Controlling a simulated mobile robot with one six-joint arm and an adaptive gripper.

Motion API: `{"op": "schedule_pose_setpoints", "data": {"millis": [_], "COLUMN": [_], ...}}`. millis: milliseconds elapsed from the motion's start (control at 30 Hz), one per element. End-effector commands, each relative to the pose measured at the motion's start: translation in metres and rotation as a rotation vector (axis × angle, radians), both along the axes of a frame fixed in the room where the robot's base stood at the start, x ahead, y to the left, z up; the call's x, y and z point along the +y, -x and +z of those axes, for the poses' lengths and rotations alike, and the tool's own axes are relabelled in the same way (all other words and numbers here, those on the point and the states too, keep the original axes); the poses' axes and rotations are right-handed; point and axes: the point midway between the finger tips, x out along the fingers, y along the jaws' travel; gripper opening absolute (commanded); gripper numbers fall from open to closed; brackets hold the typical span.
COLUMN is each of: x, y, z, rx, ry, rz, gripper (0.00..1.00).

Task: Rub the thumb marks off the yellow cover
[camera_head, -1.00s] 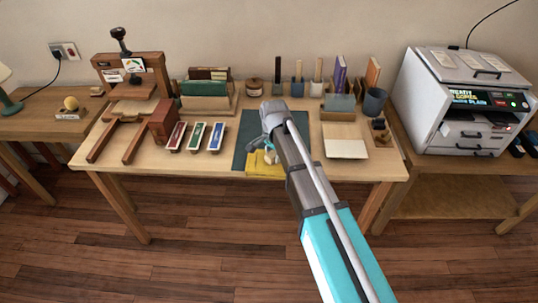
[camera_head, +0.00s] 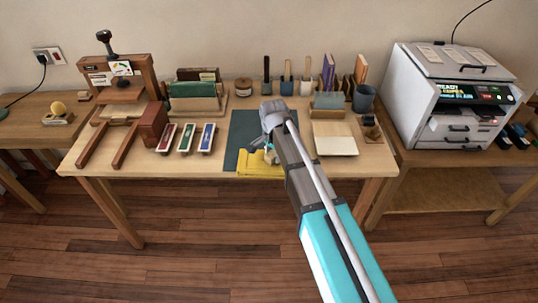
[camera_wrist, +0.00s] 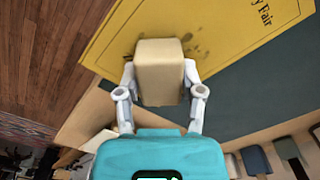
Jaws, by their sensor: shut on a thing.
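The yellow cover (camera_head: 256,164) lies at the front edge of the table, on the dark green mat (camera_head: 240,135). In the wrist view the yellow cover (camera_wrist: 262,22) fills the top, with printed letters ending in "Fair" and several dark smudges just beside and above the block. My gripper (camera_wrist: 160,82) is shut on a beige block (camera_wrist: 160,62), its fingers on either side. The block is over the cover's marked area; I cannot tell whether it touches. In the head view my arm partly hides the cover and my gripper (camera_head: 271,155).
Red, green and blue trays (camera_head: 188,138) lie left of the mat, beside a wooden press (camera_head: 124,95). A pale board (camera_head: 335,139) lies to the right. Holders, books and a dark cup (camera_head: 363,98) line the back. A white machine (camera_head: 450,100) stands on the right table.

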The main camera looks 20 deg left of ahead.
Motion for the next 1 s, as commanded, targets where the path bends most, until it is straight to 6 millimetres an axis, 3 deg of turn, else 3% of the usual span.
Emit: {"op": "schedule_pose_setpoints", "data": {"millis": [400,1000], "x": [-0.023,-0.023], "y": [-0.006,-0.007], "z": [0.001,0.011], "rx": [0.0,-0.001], "ry": [0.001,-0.002], "rz": [-0.001,0.001], "gripper": [0.12,0.12]}}
